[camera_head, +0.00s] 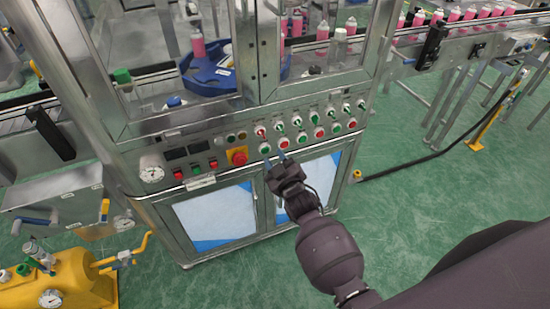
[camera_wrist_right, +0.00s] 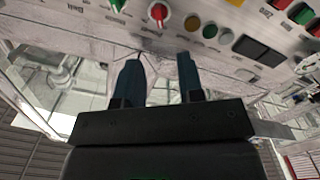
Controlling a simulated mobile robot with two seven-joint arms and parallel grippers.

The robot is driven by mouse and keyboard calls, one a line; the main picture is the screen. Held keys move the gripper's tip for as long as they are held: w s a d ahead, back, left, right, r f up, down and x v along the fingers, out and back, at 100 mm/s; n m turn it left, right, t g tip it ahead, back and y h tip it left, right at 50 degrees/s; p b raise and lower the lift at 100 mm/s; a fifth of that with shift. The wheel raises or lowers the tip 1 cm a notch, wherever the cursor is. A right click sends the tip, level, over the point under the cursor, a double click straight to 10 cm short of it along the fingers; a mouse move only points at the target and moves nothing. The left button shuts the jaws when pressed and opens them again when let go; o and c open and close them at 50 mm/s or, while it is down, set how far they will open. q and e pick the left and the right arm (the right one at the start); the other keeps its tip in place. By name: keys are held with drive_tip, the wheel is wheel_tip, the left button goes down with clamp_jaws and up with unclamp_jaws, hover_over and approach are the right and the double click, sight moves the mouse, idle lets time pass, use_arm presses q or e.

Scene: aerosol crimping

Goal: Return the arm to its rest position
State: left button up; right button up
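My right arm reaches up from the lower right in the head view. Its dark gripper (camera_head: 275,158) is in front of the lower edge of the machine's control panel (camera_head: 222,157), near the red and green knobs. In the right wrist view the two blue-grey fingers of the gripper (camera_wrist_right: 161,65) stand apart with nothing held between them. A red knob (camera_wrist_right: 158,13) and a green knob (camera_wrist_right: 117,5) are just beyond the fingertips. I cannot tell whether the fingertips touch the panel. My left gripper is not in view.
A conveyor with pink cans (camera_head: 470,13) runs at the upper right. A yellow tank (camera_head: 70,280) stands at lower left.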

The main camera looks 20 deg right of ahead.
drive_tip(key=s+d+f+m+g, duration=0.2)
drive_tip(key=s, duration=0.7)
drive_tip(key=s+d+f+m+g, duration=0.1)
drive_tip(key=s+d+f+g, duration=0.1)
drive_tip(key=s, duration=0.7)
drive_tip(key=s+d+f+m+g, duration=0.2)
drive_tip(key=s+d+f, duration=0.1)
drive_tip(key=s, duration=0.6)
drive_tip(key=shift+d+f+m+h, duration=0.3)
drive_tip(key=shift+f+h, duration=0.1)
drive_tip(key=shift+f, duration=0.2)
